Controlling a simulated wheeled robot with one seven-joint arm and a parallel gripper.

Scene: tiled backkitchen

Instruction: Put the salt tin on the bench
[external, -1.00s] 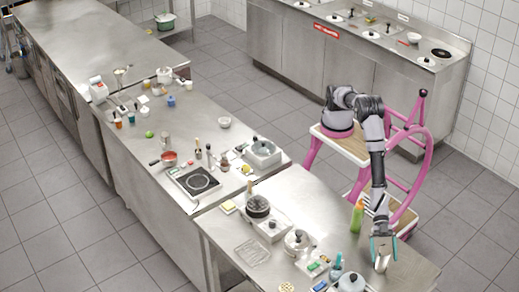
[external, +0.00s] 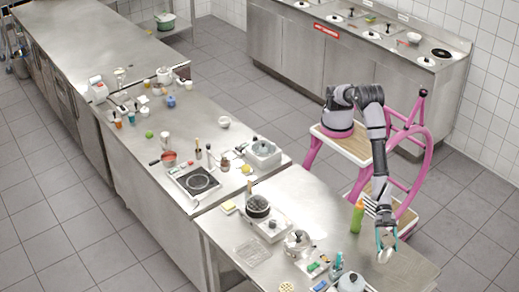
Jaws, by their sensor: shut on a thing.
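My gripper (external: 386,240) is at the near right, over the right end of the near steel worktop (external: 405,272). Its teal fingers are shut on a small pale tin, the salt tin (external: 385,256), which hangs roughly upright between them. The fingers partly hide the tin, and its label is too small to read. From this angle I cannot tell how far its base is above the worktop. Several steel surfaces are in view, including a long counter (external: 75,35) at the far left; none is marked as the bench.
A hot plate (external: 198,181) sits on the middle counter. The worktop's right end is clear.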

